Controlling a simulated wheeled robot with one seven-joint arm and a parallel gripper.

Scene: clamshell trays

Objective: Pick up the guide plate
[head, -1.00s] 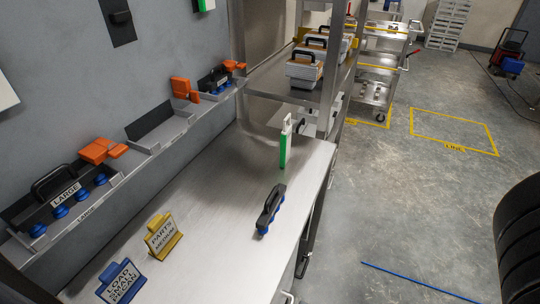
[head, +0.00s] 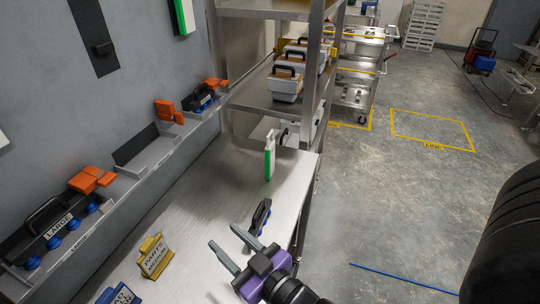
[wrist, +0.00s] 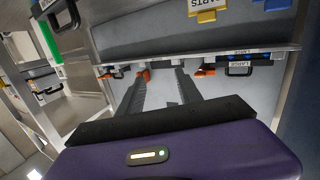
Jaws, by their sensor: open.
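The guide plate on the bench (head: 261,215) is a dark plate with a black handle and blue knobs along its lower side. My gripper (head: 223,234) is open and empty, just left of and nearer than this plate in the head view, and apart from it as far as I can tell. Part of the plate's lower end is close to or behind the gripper. The open fingers (wrist: 162,73) also show in the wrist view, pointing at the wall ledge. A similar plate marked LARGE (head: 58,230) sits in the ledge at left and shows in the wrist view (wrist: 240,68).
A green-and-white upright piece (head: 269,160) stands on the bench beyond the plate. A yellow PARTS MEDIUM sign (head: 154,257) and a blue sign (head: 118,295) stand at the front left. The middle ledge slot (head: 148,152) is empty. A shelf rack post (head: 312,80) rises behind the bench.

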